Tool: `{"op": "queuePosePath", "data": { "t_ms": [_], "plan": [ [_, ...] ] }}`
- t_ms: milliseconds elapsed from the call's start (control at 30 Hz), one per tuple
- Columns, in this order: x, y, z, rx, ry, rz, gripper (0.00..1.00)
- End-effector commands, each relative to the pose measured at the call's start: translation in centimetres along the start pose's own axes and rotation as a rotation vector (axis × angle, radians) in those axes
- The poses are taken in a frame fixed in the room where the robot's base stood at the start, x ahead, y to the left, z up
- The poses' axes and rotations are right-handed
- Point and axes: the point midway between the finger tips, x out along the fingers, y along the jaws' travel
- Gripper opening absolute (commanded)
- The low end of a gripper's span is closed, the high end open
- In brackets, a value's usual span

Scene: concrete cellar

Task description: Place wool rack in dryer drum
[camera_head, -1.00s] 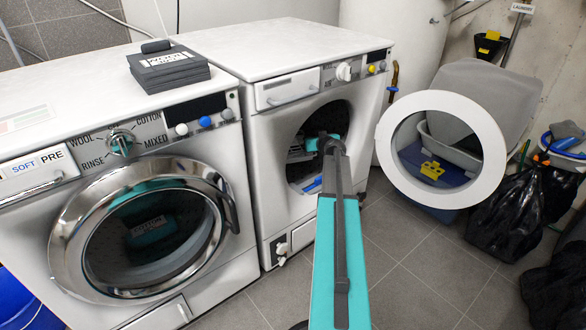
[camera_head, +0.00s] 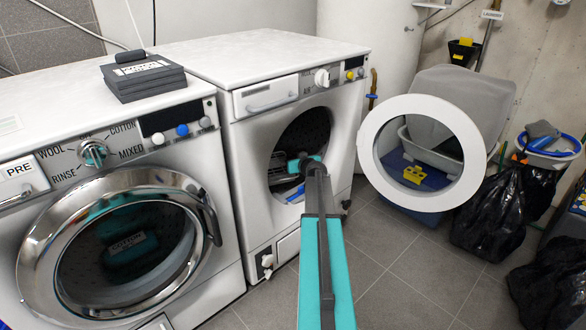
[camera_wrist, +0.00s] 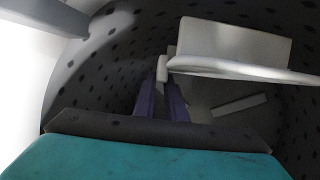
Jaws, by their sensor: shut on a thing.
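The dryer (camera_head: 240,170) is the right-hand white machine, and its round door (camera_head: 375,140) stands open to the right. The perforated dryer drum (camera_head: 312,132) shows in the opening and fills the wrist view (camera_wrist: 110,45). My arm reaches to the opening in the head view. In the wrist view my gripper (camera_wrist: 168,75) has its two dark purple fingers shut on a pale wool rack (camera_wrist: 235,42). The rack has a flat shelf and an upright panel, and is inside the drum, its panel toward the upper right. I cannot tell whether it touches the drum.
A washer (camera_head: 120,190) with a shut chrome door stands on the left. A dark stack (camera_head: 142,80) lies on top of it. Black bags (camera_head: 500,210) and a blue tub (camera_head: 552,150) are at the right. The tiled floor in front is clear.

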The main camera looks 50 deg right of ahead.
Motion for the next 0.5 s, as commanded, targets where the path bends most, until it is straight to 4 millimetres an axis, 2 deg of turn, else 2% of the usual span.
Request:
{"op": "queuePosePath", "data": {
  "t_ms": [33, 233, 500],
  "plan": [
    [0.3, 0.0, 0.9, 0.001, -0.001, 0.0, 0.0],
    [1.2, 0.1, 3.2, 0.002, 0.0, 0.001, 0.0],
    [1.4, 0.1, 3.7, 0.001, 0.001, 0.001, 0.0]
  ]
}}
